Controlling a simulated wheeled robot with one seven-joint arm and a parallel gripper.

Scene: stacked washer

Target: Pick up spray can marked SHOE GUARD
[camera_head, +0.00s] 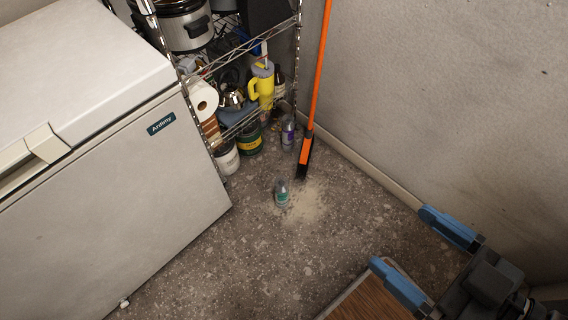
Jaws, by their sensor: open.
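A small grey can or bottle with a teal label (282,194) stands upright on the speckled floor, beside a pale powdery patch. A second small container with a purple label (288,134) stands further back, near the foot of the wire shelf. The lettering on both is too small to read, so I cannot tell which one is marked SHOE GUARD. My gripper (400,239) is at the lower right, with its two blue fingers wide apart and nothing between them. It is to the right of both containers and apart from them.
A white chest freezer (120,160) fills the left. A loaded wire shelf (244,50) stands behind it. An orange broom (312,100) leans near the wall (450,90). A wooden-topped piece (365,300) is at the bottom.

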